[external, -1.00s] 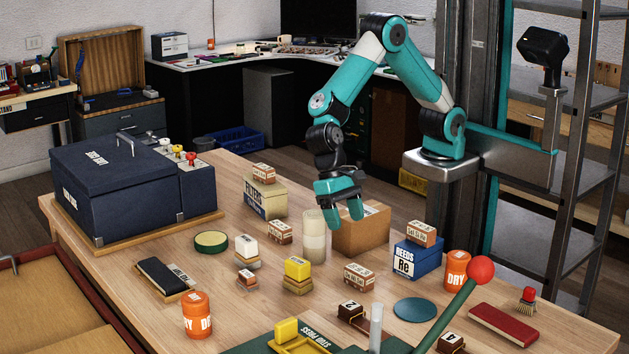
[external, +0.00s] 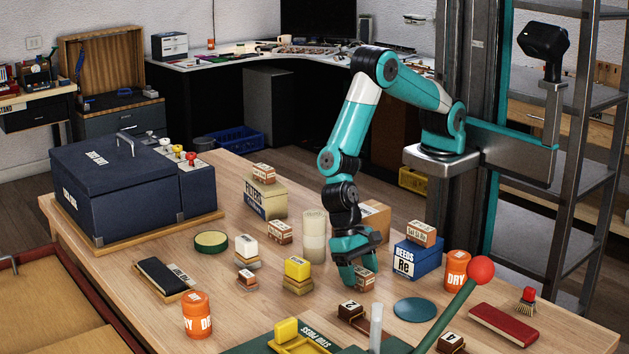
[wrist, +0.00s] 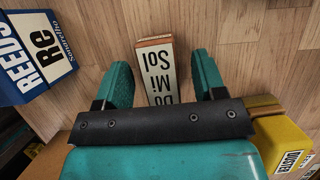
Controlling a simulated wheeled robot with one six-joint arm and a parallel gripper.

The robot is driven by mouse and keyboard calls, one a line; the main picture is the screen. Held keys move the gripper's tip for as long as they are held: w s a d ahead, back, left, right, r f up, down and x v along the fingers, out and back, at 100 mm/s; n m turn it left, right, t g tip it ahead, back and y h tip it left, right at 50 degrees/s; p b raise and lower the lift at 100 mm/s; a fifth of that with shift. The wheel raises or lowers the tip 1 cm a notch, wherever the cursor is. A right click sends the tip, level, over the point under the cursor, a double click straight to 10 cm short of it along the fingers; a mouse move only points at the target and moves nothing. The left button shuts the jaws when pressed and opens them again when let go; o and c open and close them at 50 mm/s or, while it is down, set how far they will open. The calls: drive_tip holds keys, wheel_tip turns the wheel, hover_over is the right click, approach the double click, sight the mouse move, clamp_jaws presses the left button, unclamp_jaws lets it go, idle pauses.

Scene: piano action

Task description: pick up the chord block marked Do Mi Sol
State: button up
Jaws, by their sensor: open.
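The chord block marked Do Mi Sol (wrist: 158,68) is a small wooden block with a white lettered face and a red-brown side. In the wrist view it lies on the table between my two open teal fingers, with a gap on each side. My gripper (wrist: 160,78) hides the block's near end. In the external view my gripper (external: 358,284) is low over the table around the block (external: 367,281), which is partly hidden by the fingers.
The blue REEDS box (external: 418,260) with a block on top stands right of my gripper. A dark block marked 2 (external: 351,309) lies in front.

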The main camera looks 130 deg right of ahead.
drive_tip(key=shift+c, duration=0.5)
drive_tip(key=c, duration=0.9)
